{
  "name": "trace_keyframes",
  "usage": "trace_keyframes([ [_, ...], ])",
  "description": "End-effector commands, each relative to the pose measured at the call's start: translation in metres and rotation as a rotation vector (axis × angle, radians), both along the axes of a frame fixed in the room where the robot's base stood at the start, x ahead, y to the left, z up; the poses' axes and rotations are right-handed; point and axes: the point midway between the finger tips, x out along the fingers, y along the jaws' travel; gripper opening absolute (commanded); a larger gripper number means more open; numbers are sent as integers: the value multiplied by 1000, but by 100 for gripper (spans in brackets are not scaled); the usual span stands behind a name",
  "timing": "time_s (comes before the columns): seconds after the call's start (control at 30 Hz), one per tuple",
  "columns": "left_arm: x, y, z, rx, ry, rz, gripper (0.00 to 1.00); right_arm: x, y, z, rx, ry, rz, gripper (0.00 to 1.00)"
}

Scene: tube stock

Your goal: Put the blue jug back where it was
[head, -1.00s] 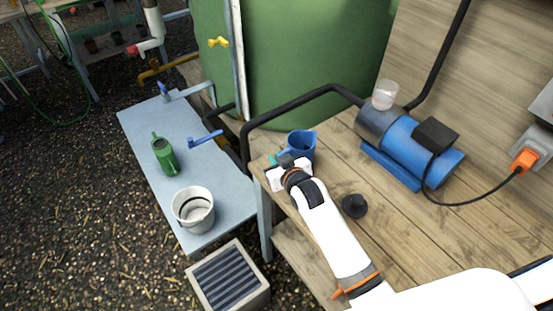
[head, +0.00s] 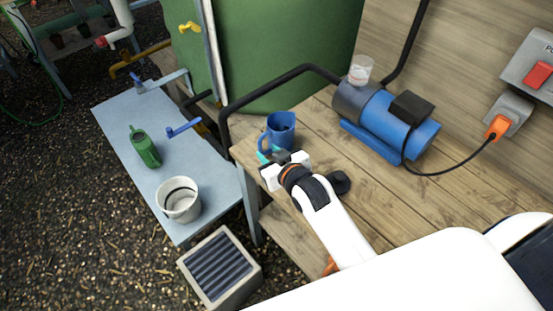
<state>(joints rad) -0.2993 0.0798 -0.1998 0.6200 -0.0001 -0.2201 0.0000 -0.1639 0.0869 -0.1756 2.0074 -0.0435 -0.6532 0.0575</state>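The blue jug (head: 283,130) stands upright on the wooden bench (head: 420,195), near its left edge and in front of the black pipe. Its handle faces left. My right gripper (head: 270,156) is just on the near side of the jug, low by its handle side. Its fingers look apart with nothing between them, though the fingertips are small here and I cannot tell whether one touches the jug. My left gripper is not in view.
A blue pump (head: 390,122) with a clear cup stands behind right. A black knob-like piece (head: 340,182) lies beside my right wrist. The bench's right front is clear.

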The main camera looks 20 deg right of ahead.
Motion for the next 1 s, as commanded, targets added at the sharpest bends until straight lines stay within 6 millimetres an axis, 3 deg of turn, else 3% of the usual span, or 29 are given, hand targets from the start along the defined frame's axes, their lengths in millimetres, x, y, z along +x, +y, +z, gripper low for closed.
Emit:
trace_keyframes([
  [0.1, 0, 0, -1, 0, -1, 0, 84, -19, -3, 7, 0, 1, 0, 33],
  [0.3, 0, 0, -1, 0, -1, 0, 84, -35, -5, 14, -1, 1, -1, 33],
  [1.0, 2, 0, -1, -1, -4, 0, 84, -36, -5, 15, 0, 1, 0, 33],
])
